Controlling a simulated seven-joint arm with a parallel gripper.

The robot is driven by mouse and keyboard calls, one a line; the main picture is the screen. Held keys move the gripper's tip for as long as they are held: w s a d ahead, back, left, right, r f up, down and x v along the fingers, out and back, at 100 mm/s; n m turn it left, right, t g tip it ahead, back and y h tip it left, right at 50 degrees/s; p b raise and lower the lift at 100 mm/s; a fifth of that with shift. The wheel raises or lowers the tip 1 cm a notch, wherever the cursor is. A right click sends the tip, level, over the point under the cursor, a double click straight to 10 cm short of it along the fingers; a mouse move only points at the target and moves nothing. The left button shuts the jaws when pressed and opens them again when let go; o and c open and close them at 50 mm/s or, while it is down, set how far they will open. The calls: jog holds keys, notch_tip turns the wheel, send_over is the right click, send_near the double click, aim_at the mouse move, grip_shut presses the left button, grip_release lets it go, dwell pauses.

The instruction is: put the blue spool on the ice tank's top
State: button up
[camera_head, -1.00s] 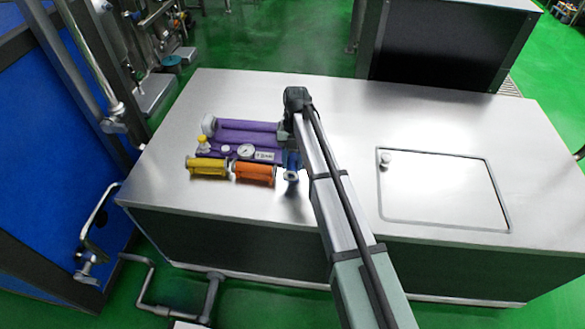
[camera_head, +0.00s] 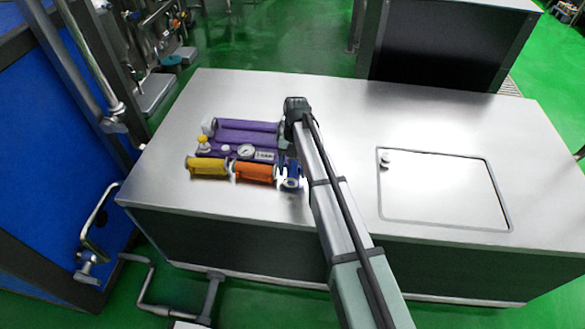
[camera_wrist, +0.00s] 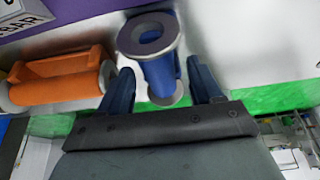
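The blue spool (camera_head: 291,182) is at the right end of a row with a yellow spool (camera_head: 208,167) and an orange spool (camera_head: 254,172), near the front left of the broad steel top (camera_head: 330,110), which I take as the ice tank's top. In the wrist view the blue spool (camera_wrist: 158,70) has grey flanges, with the end hole of one facing the camera. My gripper (camera_wrist: 160,75) has one finger on each side of it, with gaps visible between fingers and spool. I cannot tell whether the spool touches the steel top.
A purple block (camera_head: 225,150) with a round gauge (camera_head: 246,151) lies behind the spools. The orange spool (camera_wrist: 62,75) is close beside my left-hand finger in the wrist view. A hatch with a knob (camera_head: 440,188) is at the right. The steel top between is mostly clear.

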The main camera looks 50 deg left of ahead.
jog(key=shift+r, duration=0.1)
jog(key=v, duration=1.2)
